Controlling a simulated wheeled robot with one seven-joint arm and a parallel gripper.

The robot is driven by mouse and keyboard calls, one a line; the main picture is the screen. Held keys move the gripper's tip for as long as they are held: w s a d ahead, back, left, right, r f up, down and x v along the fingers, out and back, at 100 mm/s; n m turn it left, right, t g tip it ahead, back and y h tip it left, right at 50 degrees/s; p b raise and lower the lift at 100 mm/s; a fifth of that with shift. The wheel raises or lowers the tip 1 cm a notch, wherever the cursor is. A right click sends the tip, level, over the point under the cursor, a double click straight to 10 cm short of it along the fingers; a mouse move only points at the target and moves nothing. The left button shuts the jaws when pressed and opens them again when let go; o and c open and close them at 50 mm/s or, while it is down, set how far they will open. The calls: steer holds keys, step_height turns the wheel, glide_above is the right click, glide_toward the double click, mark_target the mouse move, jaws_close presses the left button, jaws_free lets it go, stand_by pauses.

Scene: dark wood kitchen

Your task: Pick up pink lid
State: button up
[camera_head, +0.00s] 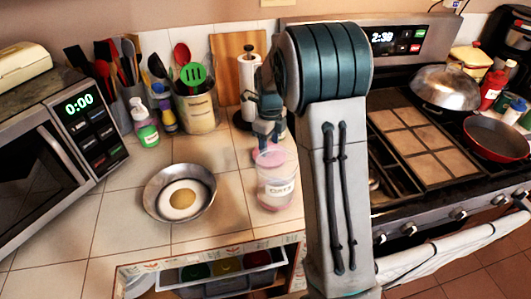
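A pink lid (275,158) shows at the back of a clear jar (276,188) with a white label on the counter. Whether the lid lies behind the jar or touches its rim I cannot tell. My gripper (266,143) points down just above and behind the jar, very close to the lid. My arm hides part of the gripper, and the fingers are too small to tell whether they are open or touching the lid.
A metal pan (180,193) sits left of the jar. A paper towel holder (248,85) and utensil crocks (197,108) stand behind. An open drawer (225,277) is below the counter edge. The stove (415,140) is right, the microwave (50,150) left.

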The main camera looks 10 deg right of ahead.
steer(key=shift+f, duration=0.55)
steer(key=c, duration=1)
steer(key=shift+r, duration=0.1)
steer(key=shift+c, duration=0.2)
